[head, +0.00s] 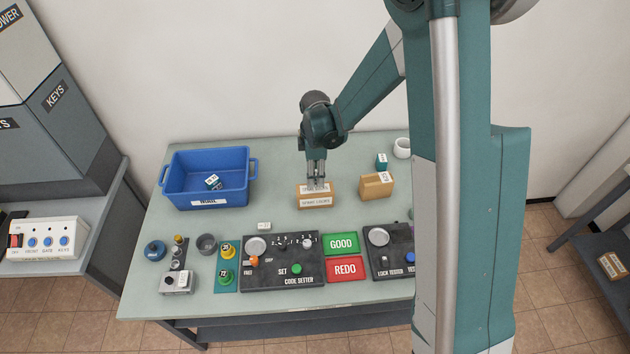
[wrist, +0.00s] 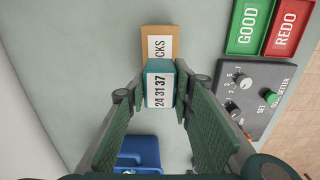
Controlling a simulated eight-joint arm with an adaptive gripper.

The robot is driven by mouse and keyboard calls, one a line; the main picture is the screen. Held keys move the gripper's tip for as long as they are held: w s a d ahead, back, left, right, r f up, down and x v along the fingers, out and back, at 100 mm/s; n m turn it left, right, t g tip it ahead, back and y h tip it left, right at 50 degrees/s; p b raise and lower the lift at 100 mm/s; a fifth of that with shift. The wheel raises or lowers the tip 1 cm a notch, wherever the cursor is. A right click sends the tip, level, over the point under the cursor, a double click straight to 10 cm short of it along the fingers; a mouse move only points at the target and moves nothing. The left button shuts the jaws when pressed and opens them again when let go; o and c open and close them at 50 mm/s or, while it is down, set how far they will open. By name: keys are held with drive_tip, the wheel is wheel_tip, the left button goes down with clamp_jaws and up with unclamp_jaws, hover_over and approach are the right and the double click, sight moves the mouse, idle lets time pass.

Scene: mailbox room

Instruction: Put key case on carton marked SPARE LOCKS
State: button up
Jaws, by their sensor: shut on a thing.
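My gripper (head: 317,184) points down over the carton marked SPARE LOCKS (head: 315,203). It is shut on the key case, a small teal box with a white label reading 24 31 37 (wrist: 160,86), which sits between the fingertips in the wrist view. The brown carton shows beyond it there (wrist: 175,45), with only the end of its label, "CKS", uncovered. In the head view the fingers and their small size make the held case hard to make out. I cannot tell whether it touches the carton's top.
A second brown carton (head: 375,187) stands just right, with a teal box (head: 381,160) and a white cup (head: 402,148) behind. A blue bin (head: 204,191) with a small box in it is at left. Control panels (head: 283,272) and GOOD (head: 341,243) and REDO (head: 346,269) trays fill the front.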

drive_tip(key=shift+f, duration=1.35)
drive_tip(key=shift+f, duration=0.15)
drive_tip(key=o, duration=0.9)
drive_tip(key=shift+r, duration=6.15)
drive_tip(key=shift+r, duration=0.1)
